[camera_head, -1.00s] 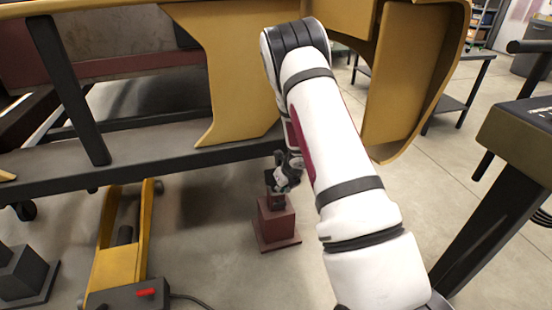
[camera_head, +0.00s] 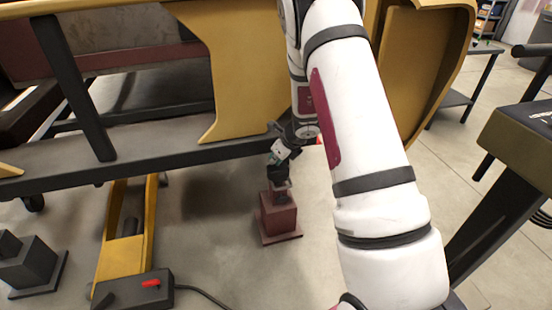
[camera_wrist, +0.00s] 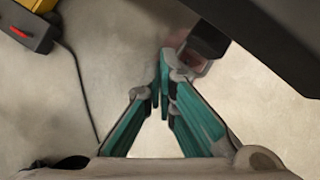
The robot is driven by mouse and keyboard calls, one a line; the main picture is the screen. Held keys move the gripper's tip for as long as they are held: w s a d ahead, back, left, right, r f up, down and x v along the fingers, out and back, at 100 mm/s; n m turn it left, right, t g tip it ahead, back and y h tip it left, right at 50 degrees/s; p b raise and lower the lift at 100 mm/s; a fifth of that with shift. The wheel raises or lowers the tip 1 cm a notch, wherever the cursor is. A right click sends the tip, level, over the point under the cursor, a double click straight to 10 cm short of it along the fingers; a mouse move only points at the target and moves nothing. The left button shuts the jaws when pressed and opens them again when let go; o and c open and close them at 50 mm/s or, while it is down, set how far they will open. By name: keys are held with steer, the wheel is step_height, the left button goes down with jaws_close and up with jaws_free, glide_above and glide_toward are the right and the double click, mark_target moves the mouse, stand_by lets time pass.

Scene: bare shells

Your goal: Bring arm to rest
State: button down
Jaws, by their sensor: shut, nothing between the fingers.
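My gripper (camera_head: 282,186) hangs at the end of my white arm, over a dark red block on a square base (camera_head: 278,222). It looks very near the block's top, but I cannot tell whether they touch. In the wrist view my gripper (camera_wrist: 164,62) has its teal fingers brought together at the tips, with nothing visible between them. A reddish and dark shape lies just beyond the fingertips there, partly hidden by them.
A large yellow shell (camera_head: 235,65) and a dark frame beam (camera_head: 140,168) stand close behind my gripper. A yellow jack (camera_head: 127,240) with a control box (camera_head: 135,290) and cable is at left. A dark post block (camera_head: 33,268) stands further left. Open floor lies around the red block.

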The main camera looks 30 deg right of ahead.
steer(key=shift+r, duration=0.1)
stand_by(0.3)
steer(key=s+a+r+n+y, duration=0.35)
steer(key=a+r+n, duration=0.45)
steer(key=a+r, duration=0.5)
steer(key=s+a+r+n+g+y, duration=0.2)
steer(key=s+a+r+n, duration=0.5)
steer(key=s+r+n, duration=0.35)
steer(key=s+a+r+n+g+h, duration=0.1)
steer(key=s+r+n, duration=0.2)
steer(key=s, duration=0.5)
steer(key=s+a+r+n+g+h, duration=0.1)
steer(key=s+a+r+n, duration=0.15)
steer(key=s, duration=0.55)
steer(key=s+d+f+n+g+h, duration=0.15)
steer(key=s+d+n, duration=0.25)
steer(key=s, duration=0.4)
steer(key=s+d+n+h, duration=0.3)
steer(key=s+d+n, duration=0.1)
steer(key=s, duration=0.4)
step_height(320, 180, up, 26)
steer(key=t+p, duration=0.3)
steer(key=p, duration=2.1)
steer(key=shift+r+t+p, duration=0.2)
steer(key=shift+t+p, duration=0.1)
steer(key=shift+t, duration=0.05)
